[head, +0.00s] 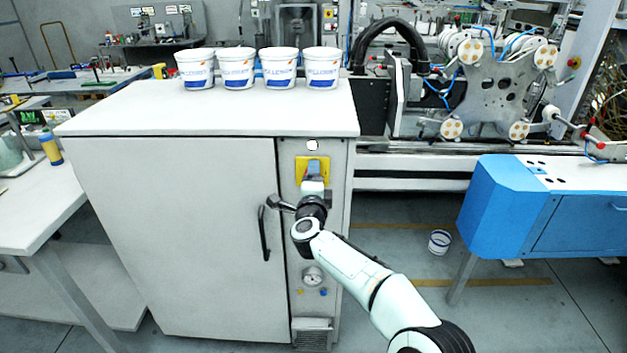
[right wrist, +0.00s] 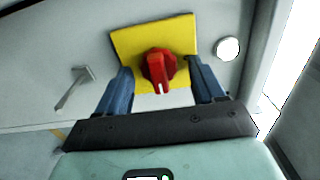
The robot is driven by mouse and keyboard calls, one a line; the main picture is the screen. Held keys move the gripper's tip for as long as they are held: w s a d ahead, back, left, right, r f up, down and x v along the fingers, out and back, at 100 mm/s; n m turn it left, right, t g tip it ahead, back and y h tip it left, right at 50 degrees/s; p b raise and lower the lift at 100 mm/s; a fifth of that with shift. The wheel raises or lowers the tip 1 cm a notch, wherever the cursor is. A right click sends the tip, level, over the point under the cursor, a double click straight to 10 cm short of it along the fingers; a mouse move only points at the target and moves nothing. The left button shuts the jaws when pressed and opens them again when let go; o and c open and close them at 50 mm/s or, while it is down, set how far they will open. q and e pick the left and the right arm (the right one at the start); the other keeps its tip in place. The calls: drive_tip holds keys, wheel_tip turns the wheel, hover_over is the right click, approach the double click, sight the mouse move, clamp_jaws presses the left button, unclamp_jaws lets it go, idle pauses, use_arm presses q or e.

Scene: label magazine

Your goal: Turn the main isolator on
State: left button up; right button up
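The main isolator is a red rotary knob (right wrist: 158,70) on a yellow plate (right wrist: 124,50), seen in the right wrist view. A white mark on the knob points toward my gripper's palm. In the head view the yellow plate (head: 300,166) is on the narrow front panel of the grey cabinet, and my gripper hides the knob. My right gripper (right wrist: 160,84) is open, with one blue finger on either side of the knob and a visible gap to each. It also shows in the head view (head: 314,168). My left gripper is not in view.
The grey cabinet (head: 170,220) has a black door handle (head: 264,234) left of the panel. Several white tubs (head: 322,68) stand on its top. A gauge (head: 313,276) sits lower on the panel.

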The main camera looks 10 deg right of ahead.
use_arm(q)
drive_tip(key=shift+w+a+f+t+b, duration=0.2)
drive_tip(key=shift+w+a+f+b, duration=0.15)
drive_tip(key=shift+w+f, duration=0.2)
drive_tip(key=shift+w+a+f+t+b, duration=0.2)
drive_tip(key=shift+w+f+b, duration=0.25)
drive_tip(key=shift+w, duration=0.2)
use_arm(e)
drive_tip(key=v, duration=1.3)
drive_tip(key=shift+s, duration=0.2)
drive_tip(key=shift+a, duration=0.1)
